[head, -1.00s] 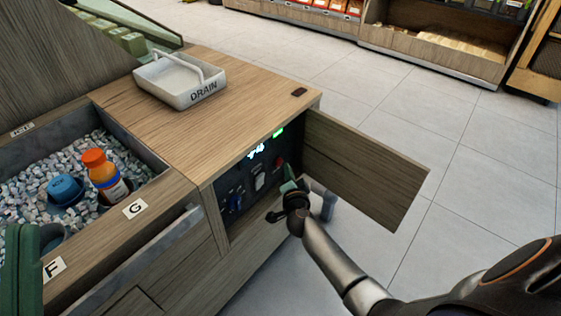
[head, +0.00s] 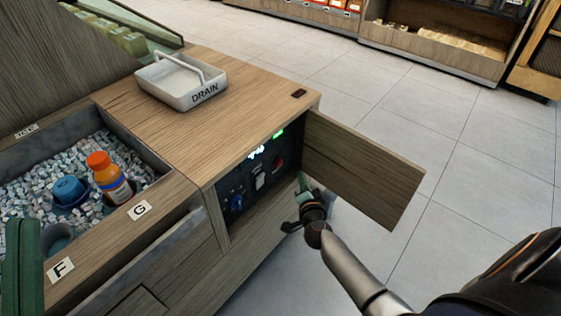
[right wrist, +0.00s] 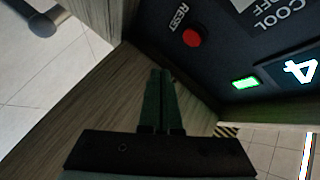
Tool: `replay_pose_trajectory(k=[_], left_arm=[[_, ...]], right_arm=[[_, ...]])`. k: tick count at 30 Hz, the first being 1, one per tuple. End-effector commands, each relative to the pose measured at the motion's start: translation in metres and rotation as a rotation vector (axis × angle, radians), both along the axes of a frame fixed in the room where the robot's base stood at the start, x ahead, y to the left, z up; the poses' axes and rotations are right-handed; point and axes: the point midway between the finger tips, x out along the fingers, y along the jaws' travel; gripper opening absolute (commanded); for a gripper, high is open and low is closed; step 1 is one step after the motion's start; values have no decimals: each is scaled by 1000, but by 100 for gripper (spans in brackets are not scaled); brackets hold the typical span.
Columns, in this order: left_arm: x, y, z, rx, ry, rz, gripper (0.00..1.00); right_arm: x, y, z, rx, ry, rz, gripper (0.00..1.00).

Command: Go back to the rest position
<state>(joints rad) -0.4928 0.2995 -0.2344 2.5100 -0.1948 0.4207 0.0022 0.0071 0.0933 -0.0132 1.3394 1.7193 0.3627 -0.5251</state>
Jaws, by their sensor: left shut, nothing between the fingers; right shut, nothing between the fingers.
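My right gripper (head: 303,182) is at the open front of the wooden cabinet, beside the swung-out door (head: 365,170). Its green fingers (right wrist: 160,100) are together and empty in the right wrist view. They are in front of the dark control panel (head: 255,180), apart from the red RESET button (right wrist: 193,38). A green light (right wrist: 245,83) and white digits (right wrist: 300,70) glow on the panel. My left gripper (head: 27,235) shows as green fingers at the lower left edge, near the F label (head: 61,269). They look closed, with nothing seen between them; the rest is cut off.
A white DRAIN tray (head: 182,84) stands on the counter top. An orange-capped bottle (head: 108,178) and a blue cup (head: 68,190) stand in the ice bin. The door juts out close to my right arm. The tiled floor (head: 460,160) beyond is clear.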

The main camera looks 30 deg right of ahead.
Motion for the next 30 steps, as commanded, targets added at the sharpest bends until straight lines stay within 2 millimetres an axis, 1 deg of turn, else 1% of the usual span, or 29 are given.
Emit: replay_pose_trajectory(k=[23, 26, 29, 30], left_arm=[[1, 0, -1, 2, 2, 1, 0], [1, 0, -1, 4, 2, 3, 0], [0, 0, -1, 4, -1, 5, 0], [0, 1, -1, 5, -2, 6, 0]], right_arm=[[0, 0, 1, -4, -2, 1, 0], [-1, 2, 12, -47, -22, 17, 0], [-4, 8, 43, -154, -80, 53, 0], [-7, 12, 61, -213, -112, 72, 0]])
